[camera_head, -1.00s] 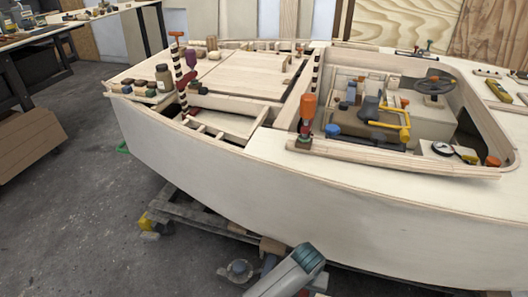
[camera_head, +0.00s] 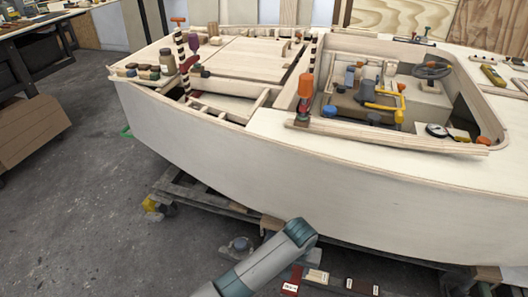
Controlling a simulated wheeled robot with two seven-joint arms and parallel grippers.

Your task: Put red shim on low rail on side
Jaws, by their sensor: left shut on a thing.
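My left arm (camera_head: 262,264) comes in from the bottom edge, in front of the hull. Its grey and teal end is low, near the hull's near side. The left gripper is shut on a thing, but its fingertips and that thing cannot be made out. A red piece with a white label (camera_head: 292,281) shows low beside the arm; I cannot tell whether it is the red shim. A light wooden rail (camera_head: 400,138) runs along the near side of the cockpit; I cannot tell whether it is the low rail. My right gripper is not in view.
The pale plywood hull (camera_head: 300,185) fills the middle, on a dark cradle (camera_head: 195,196). An orange-topped tool (camera_head: 304,92) stands at the cockpit edge. Several jars and blocks crowd the left deck. The grey floor (camera_head: 80,220) at left is largely clear.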

